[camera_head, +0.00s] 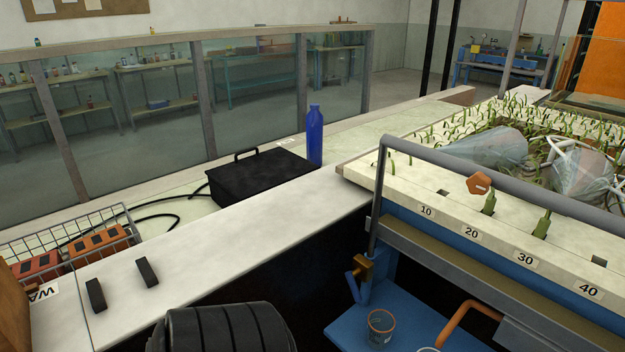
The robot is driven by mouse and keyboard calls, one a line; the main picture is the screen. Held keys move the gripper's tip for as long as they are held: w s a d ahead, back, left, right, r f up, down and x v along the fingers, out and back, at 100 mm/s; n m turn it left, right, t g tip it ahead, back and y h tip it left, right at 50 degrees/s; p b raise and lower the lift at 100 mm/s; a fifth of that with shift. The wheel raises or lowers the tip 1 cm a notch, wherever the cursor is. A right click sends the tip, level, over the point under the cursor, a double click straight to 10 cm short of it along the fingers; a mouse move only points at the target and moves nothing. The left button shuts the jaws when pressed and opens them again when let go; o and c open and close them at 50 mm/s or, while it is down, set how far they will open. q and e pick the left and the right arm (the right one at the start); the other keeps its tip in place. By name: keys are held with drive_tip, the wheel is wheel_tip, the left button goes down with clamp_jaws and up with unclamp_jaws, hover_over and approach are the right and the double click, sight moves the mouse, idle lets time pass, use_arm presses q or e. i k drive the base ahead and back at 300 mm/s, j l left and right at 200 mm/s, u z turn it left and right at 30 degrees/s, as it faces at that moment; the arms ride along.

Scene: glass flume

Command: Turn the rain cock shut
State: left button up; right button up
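A small brass cock (364,267) with a blue lever (352,287) is at the near left corner of the planted flume bed, below the grey rail. The lever slants down, with its tip to the left of the brass body. No label shows on the cock, and I cannot tell whether it is open or shut. A clear cup (380,326) stands below it on a blue shelf (400,310). Neither of my grippers can be made out in the head view.
A grey rail (480,178) crosses above the numbered bed edge (500,245). An orange bent pipe (470,312) rises right of the cup. A black box (260,180), a blue bottle (314,138) and two black blocks (147,272) are left. A wire basket (75,247) holds orange items.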

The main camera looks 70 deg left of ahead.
sight(350, 275)
drive_tip(key=k+u, duration=0.1)
drive_tip(key=u, duration=2.05)
